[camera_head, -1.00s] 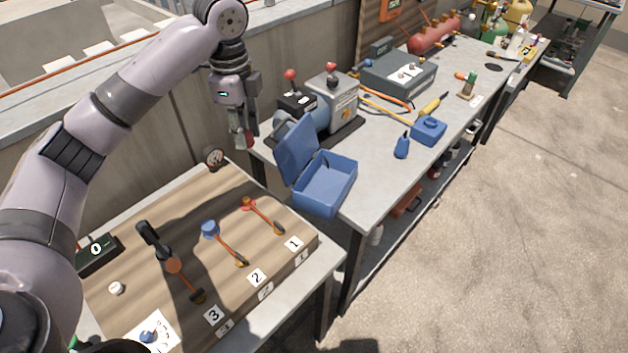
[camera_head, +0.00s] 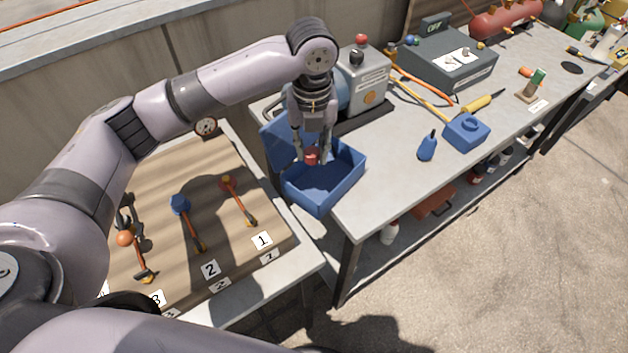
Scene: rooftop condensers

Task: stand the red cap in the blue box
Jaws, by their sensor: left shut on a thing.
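The blue box (camera_head: 322,200) stands with its lid open on the near left corner of the long workbench. My left gripper (camera_head: 311,158) points down over the back left part of the box. It is shut on the red cap (camera_head: 311,156), a small red piece between its fingertips. The cap appears at or just above the level of the box's rim; I cannot tell whether it touches the box floor. The lid (camera_head: 279,147) is partly hidden behind the gripper. My right gripper is not in view.
A grey pump (camera_head: 367,85) stands close behind the box. A wooden board (camera_head: 212,244) with several orange-handled tools is at left. The bench just right of the box is clear.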

